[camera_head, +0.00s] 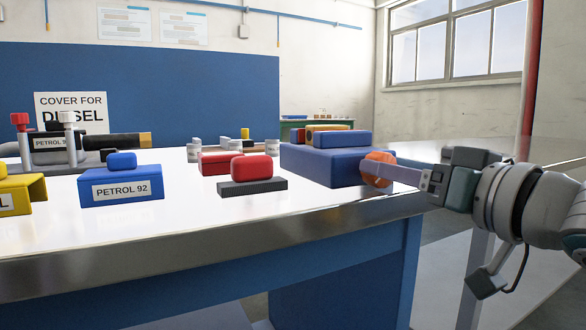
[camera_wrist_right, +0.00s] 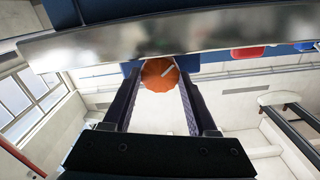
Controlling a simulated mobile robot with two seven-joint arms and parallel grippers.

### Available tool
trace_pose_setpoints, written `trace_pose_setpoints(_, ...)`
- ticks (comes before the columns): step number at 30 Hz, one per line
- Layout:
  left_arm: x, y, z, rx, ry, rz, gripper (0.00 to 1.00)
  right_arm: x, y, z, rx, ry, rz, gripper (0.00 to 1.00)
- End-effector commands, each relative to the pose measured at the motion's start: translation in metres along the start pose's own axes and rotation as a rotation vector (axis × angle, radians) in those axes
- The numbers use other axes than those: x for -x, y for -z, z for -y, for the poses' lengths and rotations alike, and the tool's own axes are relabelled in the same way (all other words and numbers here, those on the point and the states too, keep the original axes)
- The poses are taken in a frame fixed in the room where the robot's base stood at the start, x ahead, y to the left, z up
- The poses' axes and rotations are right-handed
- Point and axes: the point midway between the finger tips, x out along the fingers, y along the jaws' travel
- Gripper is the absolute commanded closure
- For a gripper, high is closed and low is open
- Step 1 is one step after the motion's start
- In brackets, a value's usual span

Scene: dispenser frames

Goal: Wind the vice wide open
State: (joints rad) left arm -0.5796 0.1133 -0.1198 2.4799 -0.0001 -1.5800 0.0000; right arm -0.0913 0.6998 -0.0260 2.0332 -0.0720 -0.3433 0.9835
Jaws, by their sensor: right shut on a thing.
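A blue vice-like block (camera_head: 318,166) sits near the right end of the bench. On its top are a blue jaw-like bar (camera_head: 343,138), a yellow-brown piece and a red piece behind it. A ribbed orange knob (camera_head: 377,168) is at its right side, facing my right arm. My right gripper (camera_head: 392,172) reaches in from the right and is shut on the orange knob. In the right wrist view the knob (camera_wrist_right: 158,74) sits between the two fingertips, with a pale mark on its face. I cannot tell how wide the jaw gap is. My left gripper is not in view.
A red block on a dark base (camera_head: 252,175) and a blue PETROL 92 cover (camera_head: 121,184) stand on the bench (camera_head: 230,215). A yellow cover (camera_head: 22,193) and a black nozzle are at the left.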

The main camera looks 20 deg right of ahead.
Motion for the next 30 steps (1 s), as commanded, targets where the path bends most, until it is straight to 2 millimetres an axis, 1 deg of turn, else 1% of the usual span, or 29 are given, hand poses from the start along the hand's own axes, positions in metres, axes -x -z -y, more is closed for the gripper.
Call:
trace_pose_setpoints(5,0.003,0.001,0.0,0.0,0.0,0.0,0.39,0.0,0.001,0.001,0.018,0.001,0.0,0.97)
trace_pose_setpoints(11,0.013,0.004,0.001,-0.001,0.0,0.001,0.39,0.0,0.003,0.001,0.099,-0.001,0.001,0.97)
trace_pose_setpoints(21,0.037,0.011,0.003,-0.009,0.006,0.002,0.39,0.0,0.003,0.001,0.369,-0.002,0.001,0.97)
trace_pose_setpoints(30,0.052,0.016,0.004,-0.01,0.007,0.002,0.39,0.0,0.002,0.002,0.605,0.0,0.0,0.97)
